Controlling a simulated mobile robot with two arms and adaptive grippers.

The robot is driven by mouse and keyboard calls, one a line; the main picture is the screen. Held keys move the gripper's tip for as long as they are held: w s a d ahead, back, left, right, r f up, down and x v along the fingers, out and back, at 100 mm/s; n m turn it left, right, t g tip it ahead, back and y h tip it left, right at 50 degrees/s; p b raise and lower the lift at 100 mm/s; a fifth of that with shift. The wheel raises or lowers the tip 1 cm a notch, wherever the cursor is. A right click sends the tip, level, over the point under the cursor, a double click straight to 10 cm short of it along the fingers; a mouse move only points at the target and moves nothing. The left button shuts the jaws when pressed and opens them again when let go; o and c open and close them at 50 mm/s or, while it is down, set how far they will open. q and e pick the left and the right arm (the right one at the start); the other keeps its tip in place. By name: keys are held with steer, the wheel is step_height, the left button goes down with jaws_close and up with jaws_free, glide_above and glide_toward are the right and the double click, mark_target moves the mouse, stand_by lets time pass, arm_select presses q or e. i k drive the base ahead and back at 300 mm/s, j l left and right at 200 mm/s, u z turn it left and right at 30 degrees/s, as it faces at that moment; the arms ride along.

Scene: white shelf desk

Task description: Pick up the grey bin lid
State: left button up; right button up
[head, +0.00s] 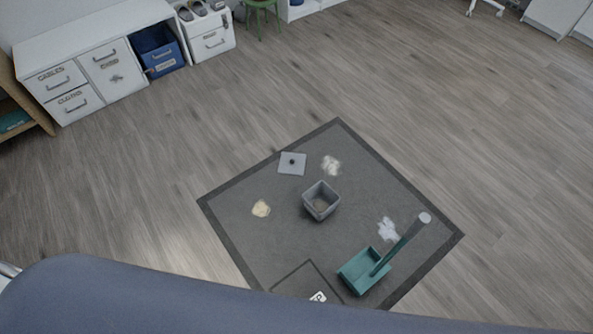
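The grey bin lid (290,168) is a flat, light grey square with a small dark knob in its middle. It lies on the dark grey mat (240,228), near the mat's upper left edge. The open grey bin (311,207) stands upright on the mat, just below and right of the lid and apart from it. Neither of my grippers shows in the head view. A large blue-grey part of my own body covers the bottom of the picture.
A teal dustpan (355,273) with a long upright handle stands at the mat's lower right. Pale piles lie left of the bin (261,208), above it (331,166) and near the dustpan (386,228). White cabinets (95,75) line the upper left. Wood floor around the mat is clear.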

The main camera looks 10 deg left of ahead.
mark_target(290, 163)
steer(key=i+j+z, duration=0.4)
steer(key=j, duration=0.3)
steer(key=i+j+z, duration=0.4)
steer(key=j, duration=0.45)
steer(key=i+l, duration=0.05)
